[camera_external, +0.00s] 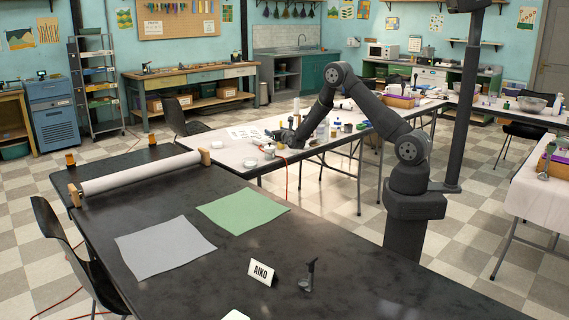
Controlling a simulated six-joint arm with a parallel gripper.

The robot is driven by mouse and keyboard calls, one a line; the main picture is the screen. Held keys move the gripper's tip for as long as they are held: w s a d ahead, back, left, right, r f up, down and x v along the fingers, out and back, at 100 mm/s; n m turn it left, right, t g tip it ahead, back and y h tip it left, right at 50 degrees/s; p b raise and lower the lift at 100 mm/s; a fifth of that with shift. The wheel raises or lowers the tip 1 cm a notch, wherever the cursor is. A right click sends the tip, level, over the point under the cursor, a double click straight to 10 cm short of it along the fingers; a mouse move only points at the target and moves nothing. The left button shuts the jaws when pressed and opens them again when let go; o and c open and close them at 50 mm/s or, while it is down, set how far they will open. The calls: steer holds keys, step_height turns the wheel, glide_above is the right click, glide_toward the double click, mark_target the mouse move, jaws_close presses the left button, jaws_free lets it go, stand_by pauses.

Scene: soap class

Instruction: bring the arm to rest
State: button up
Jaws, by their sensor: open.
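My gripper (279,135) is at the end of my dark arm, which reaches left from its pedestal at the right and bends down at the elbow.
The black table (180,290) holds a paper roll (140,174), a grey sheet (164,247), a green sheet (242,210), a name card (262,271) and a small dark stand (307,276). Bottles and jars crowd the white-topped table. A dark post (462,100) rises beside my arm.

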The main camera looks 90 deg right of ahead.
steer(key=w+a+n+t+y, duration=0.1)
steer(key=w+a, duration=0.1)
steer(key=a, duration=1)
steer(key=w+a+f+n+t+y, duration=0.1)
steer(key=w+a, duration=0.2)
steer(key=a, duration=1)
steer(key=w+a+n+t+y, duration=0.1)
steer(key=w+a+t, duration=0.1)
steer(key=a, duration=1)
steer(key=shift+w+a+f, duration=0.2)
steer(key=shift+w+f, duration=0.1)
steer(key=shift+w, duration=0.1)
steer(key=shift+o, duration=0.2)
steer(key=o, duration=0.5)
steer(key=shift+c, duration=0.2)
